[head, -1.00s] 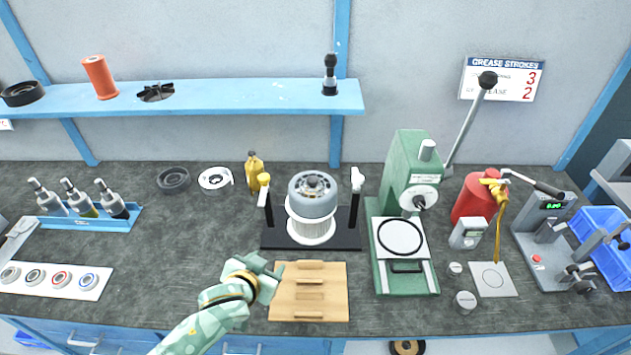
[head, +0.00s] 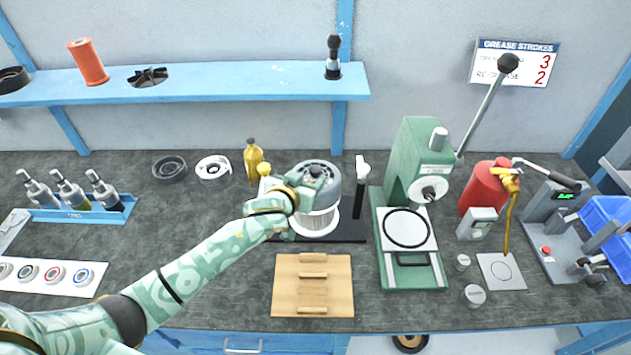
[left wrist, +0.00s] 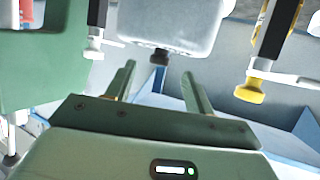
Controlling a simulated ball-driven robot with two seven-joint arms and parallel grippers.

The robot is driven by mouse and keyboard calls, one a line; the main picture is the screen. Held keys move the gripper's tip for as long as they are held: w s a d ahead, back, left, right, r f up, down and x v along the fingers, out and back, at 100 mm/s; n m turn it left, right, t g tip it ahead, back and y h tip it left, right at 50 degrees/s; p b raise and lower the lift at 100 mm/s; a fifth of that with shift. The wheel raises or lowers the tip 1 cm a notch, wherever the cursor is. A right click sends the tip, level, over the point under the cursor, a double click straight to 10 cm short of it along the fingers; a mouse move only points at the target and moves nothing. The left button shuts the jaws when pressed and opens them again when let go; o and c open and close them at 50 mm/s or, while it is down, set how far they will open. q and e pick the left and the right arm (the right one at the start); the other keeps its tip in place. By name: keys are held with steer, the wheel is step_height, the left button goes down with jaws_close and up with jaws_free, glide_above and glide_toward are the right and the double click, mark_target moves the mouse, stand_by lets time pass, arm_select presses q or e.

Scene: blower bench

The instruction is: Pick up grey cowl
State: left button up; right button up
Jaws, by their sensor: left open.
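The grey cowl (head: 326,184) is a rounded cap with a dark centre, sitting on top of a white ribbed cylinder (head: 316,222) on a black stand (head: 350,230). In the left wrist view a pale grey body with a dark knob, which looks like the cowl (left wrist: 172,22), fills the top middle. My left gripper (head: 298,194) is in front of the cowl's left side and hides part of it. Its two fingers (left wrist: 160,72) are apart with nothing between them; I cannot tell whether they touch the cowl. My right gripper is out of view.
Two posts flank the cowl; the right one (head: 358,195) has a white top. A yellow knob (left wrist: 250,92) is close in the wrist view. A green press (head: 415,165) stands to the right. A wooden board (head: 285,285) lies in front.

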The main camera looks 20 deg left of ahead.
mark_target(313, 174)
arm_select(q)
steer(key=b+x, duration=0.1)
steer(key=x, duration=0.3)
steer(key=shift+w+f, duration=0.25)
steer(key=shift+w, duration=0.1)
steer(key=shift+s+r, duration=0.1)
steer(key=shift+s, duration=0.05)
steer(key=c, duration=1.1)
steer(key=shift+c, duration=0.2)
